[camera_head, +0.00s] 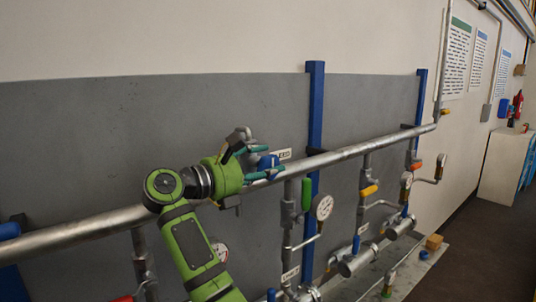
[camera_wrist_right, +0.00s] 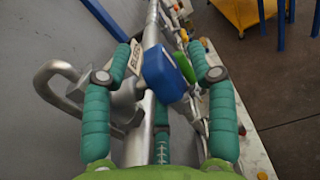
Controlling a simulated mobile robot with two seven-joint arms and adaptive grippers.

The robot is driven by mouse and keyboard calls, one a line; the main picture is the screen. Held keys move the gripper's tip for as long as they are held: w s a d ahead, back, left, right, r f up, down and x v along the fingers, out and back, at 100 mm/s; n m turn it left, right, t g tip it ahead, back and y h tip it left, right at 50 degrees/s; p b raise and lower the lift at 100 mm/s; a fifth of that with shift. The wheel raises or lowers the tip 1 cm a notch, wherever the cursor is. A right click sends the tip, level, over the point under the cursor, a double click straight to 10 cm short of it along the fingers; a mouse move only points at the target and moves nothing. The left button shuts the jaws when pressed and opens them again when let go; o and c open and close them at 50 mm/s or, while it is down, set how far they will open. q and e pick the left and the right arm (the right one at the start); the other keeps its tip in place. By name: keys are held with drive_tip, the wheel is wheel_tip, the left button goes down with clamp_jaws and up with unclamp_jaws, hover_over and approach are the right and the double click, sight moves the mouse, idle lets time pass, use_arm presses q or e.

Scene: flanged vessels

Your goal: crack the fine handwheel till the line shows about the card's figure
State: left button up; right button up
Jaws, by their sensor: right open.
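My right gripper (camera_head: 260,158) is open at the upper pipe, its teal fingers spread. A blue handle or knob (camera_head: 268,161), perhaps the handwheel, is between or just beyond the fingers; I cannot tell whether they touch it. In the right wrist view, the blue part (camera_wrist_right: 163,74) shows between the open fingers of the gripper (camera_wrist_right: 160,52). A white lettered tag (camera_head: 284,155) is beside it. A round dial gauge (camera_head: 323,207) stands to the right on a lower line; its reading is too small to tell. My left gripper is not in view.
A long steel pipe (camera_head: 350,152) runs along the grey panel (camera_head: 130,130), with blue posts (camera_head: 316,120) behind it. A green handle (camera_head: 306,194) and a yellow handle (camera_head: 369,190) stand right of the gripper. Printed sheets (camera_head: 457,58) hang on the far wall. Open floor (camera_head: 480,250) is at right.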

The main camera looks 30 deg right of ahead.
drive_tip(key=shift+w+d+f, duration=0.1)
drive_tip(key=shift+w+d, duration=0.25)
drive_tip(key=shift+d, duration=0.45)
drive_tip(key=shift+s+a, duration=0.1)
drive_tip(key=shift+s, duration=0.05)
drive_tip(key=c, duration=1.2)
drive_tip(key=shift+o, duration=0.2)
